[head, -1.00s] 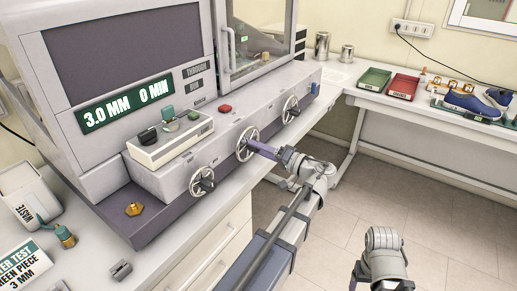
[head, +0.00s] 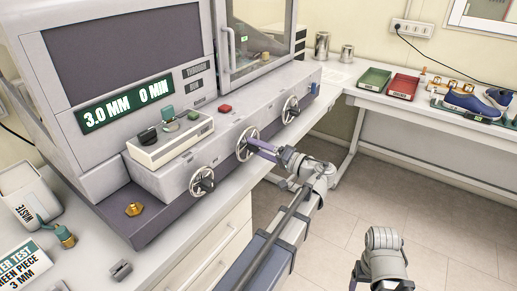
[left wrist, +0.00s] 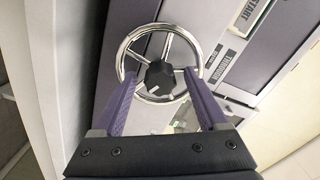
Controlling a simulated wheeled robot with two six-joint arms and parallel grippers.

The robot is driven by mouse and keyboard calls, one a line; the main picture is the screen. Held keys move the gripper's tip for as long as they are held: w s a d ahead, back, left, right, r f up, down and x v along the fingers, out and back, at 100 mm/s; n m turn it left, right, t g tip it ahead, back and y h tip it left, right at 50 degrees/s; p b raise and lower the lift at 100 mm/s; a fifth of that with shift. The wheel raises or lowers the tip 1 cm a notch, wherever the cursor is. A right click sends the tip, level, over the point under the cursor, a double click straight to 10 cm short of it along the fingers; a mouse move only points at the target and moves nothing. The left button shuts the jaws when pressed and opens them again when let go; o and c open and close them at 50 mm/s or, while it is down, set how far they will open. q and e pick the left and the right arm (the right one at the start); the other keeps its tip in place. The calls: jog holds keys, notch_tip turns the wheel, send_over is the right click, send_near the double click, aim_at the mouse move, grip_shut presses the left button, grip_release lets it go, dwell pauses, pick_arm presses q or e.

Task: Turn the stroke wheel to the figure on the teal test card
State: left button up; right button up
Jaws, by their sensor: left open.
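The middle hand wheel (head: 241,153) on the machine's front has a chrome rim and spokes. In the left wrist view, this wheel (left wrist: 143,36) has a dark hub with a white mark. My left gripper (head: 257,146) is in front of it, open, its two purple fingers spread on either side of the hub; contact with the rim cannot be told. The display (head: 127,107) reads 3.0 MM and 0 MIN. A test card (head: 24,268) with a teal header, cut off at lower left, shows 3 MM. My right arm shows at lower right, but its fingers do not show.
Two more wheels flank it, a near one (head: 202,181) and a far one (head: 290,109). A control box (head: 170,146) with knobs sits above. A waste bin (head: 30,195) stands left. A side bench holds green (head: 374,79) and red (head: 404,87) trays and a blue shoe (head: 465,103).

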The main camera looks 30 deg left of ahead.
pick_arm(q)
jog(key=shift+d, duration=0.1)
jog(key=d, duration=0.7)
jog(key=shift+s+d, duration=0.3)
jog(key=shift+d, duration=0.05)
jog(key=s+d+f+m+h+p, duration=0.4)
jog(key=s+d+f+h, duration=0.3)
jog(key=f, duration=0.3)
jog(key=s+d+f+m+h+p, duration=0.1)
jog(key=s+d+h, duration=0.3)
jog(key=d, duration=0.4)
jog(key=s+d+f+m+g+h+p, duration=0.1)
jog(key=s+d+f+m+h+p, duration=0.1)
jog(key=s+d+h, duration=0.3)
jog(key=d+f+m, duration=0.1)
jog(key=d, duration=0.2)
jog(key=shift+f+h, duration=0.35)
jog(key=shift+h, duration=0.05)
